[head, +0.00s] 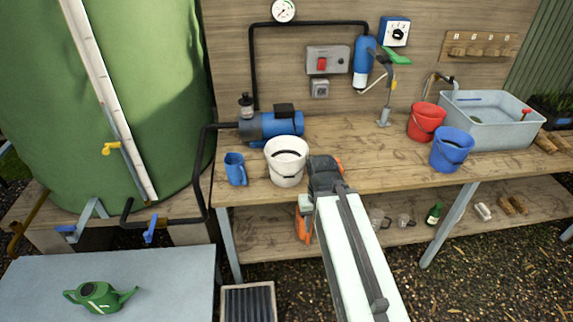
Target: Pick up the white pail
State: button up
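The white pail (286,168) stands upright on the wooden workbench (385,170), near its front edge and left of its middle. A dark shape shows inside its rim. My arm reaches up from the bottom right, and my gripper (322,168) is at bench height just right of the pail. It looks close to the pail's right side, but I cannot tell whether it touches. The fingers are dark and seen from behind, so their opening is hidden.
A blue jug (235,169) stands close left of the pail, and a blue pump (270,126) sits behind it. A red bucket (425,121), a blue bucket (451,149) and a grey sink (487,125) stand farther right. The bench between my gripper and the blue bucket is clear.

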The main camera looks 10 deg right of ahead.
aim_at(285, 155)
jog(key=u, duration=4.1)
jog(key=k, duration=1.6)
jog(key=z, duration=0.6)
